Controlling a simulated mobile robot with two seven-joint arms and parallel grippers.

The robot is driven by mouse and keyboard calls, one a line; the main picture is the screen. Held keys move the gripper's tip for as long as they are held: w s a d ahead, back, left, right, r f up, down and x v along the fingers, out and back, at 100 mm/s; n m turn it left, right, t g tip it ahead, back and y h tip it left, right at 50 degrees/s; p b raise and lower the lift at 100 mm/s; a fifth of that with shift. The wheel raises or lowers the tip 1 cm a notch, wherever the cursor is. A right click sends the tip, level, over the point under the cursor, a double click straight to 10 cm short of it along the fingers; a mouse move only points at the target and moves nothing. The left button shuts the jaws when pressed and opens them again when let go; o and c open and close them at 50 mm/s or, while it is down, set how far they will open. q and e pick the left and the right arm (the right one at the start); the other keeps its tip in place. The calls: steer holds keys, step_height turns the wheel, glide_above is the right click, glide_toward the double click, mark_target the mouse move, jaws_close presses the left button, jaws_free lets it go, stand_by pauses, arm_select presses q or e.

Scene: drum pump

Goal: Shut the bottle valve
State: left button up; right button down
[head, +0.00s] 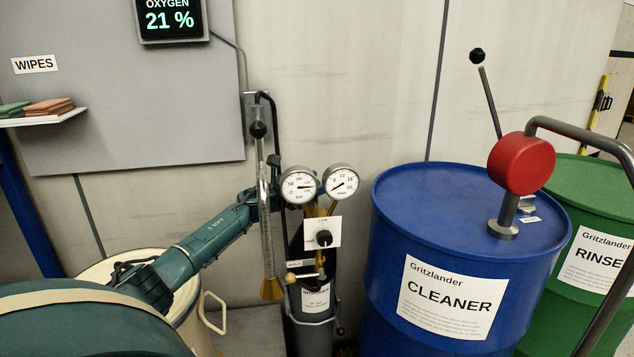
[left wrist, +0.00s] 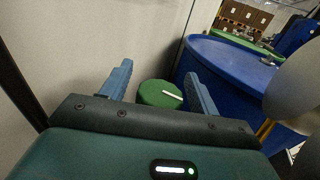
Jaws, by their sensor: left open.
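The gas bottle (head: 313,333) stands upright against the wall, with two round gauges, the left one (head: 299,186) and the right one (head: 340,182), above it. In the left wrist view a round green handwheel (left wrist: 155,92) with a white mark, seemingly the bottle valve, shows between my fingers. My left gripper (left wrist: 158,72) is open, with a blue finger on each side of the handwheel in that view. I cannot tell whether they touch it. In the head view my left gripper (head: 270,188) is beside the left gauge, partly hidden by a hanging lance. The handwheel is hidden there. My right gripper is out of view.
A metal lance (head: 266,220) hangs close in front of my left gripper. A blue CLEANER drum (head: 400,225) with a red pump (head: 522,163) stands right of the bottle. A green RINSE drum (head: 590,190) is farther right. A cream container (head: 190,310) stands below my left arm.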

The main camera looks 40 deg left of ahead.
arm_select(q)
steer(key=shift+r, duration=0.2)
step_height(320, 180, up, 8)
steer(key=shift+r+p, duration=0.25)
steer(key=shift+p, duration=0.85)
steer(key=shift+r, duration=0.6)
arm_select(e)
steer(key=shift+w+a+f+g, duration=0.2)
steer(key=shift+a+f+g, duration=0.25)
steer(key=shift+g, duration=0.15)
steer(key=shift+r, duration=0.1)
